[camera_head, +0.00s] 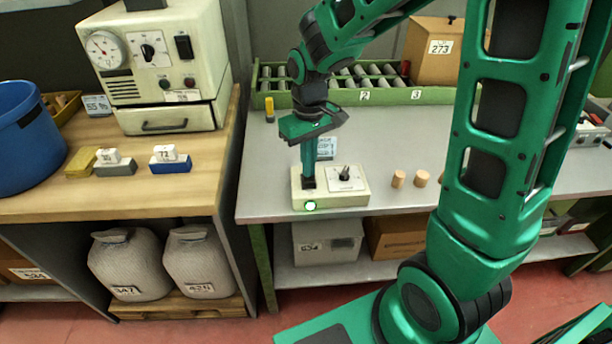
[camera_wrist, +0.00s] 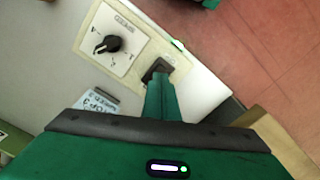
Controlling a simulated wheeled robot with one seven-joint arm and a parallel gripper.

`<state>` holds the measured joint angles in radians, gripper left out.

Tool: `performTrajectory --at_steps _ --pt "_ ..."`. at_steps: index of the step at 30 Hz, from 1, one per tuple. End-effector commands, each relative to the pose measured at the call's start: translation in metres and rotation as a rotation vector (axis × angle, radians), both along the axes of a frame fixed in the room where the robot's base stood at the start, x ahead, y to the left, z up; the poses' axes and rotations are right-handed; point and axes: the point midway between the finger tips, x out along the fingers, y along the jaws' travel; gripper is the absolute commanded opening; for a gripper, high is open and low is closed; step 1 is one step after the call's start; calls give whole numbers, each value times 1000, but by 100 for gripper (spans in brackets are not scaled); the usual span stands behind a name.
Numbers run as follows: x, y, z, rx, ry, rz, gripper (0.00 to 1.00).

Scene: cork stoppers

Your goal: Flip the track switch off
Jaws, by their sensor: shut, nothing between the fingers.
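A cream switch box (camera_head: 350,197) stands on the grey table, with a rotary knob (camera_head: 345,173) on a white plate at its right and a lit green lamp (camera_head: 311,206) on its front at the left. My gripper (camera_head: 308,183) points down, shut and empty, with its tips at the black switch on the left of the box's top. In the wrist view, the black switch (camera_wrist: 158,69) shows at the end of my fingers, and the knob (camera_wrist: 109,44) is apart from them. The fingers hide part of the switch, so its tilt and contact are hard to tell.
Several cork stoppers (camera_head: 398,179) stand right of the box. A small sign (camera_head: 326,148) stands behind it. A green rack (camera_head: 385,96) and a cardboard box (camera_head: 436,52) line the table's back. A wooden bench with a machine (camera_head: 157,62) is at left.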

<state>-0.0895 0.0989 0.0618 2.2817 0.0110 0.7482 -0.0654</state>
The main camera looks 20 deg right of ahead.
Motion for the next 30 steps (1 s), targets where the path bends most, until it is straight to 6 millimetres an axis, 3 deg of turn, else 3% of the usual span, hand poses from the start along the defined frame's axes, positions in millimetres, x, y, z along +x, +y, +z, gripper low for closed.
performTrajectory --at_steps 30 --pt "0 0 -13 0 1 1 0"
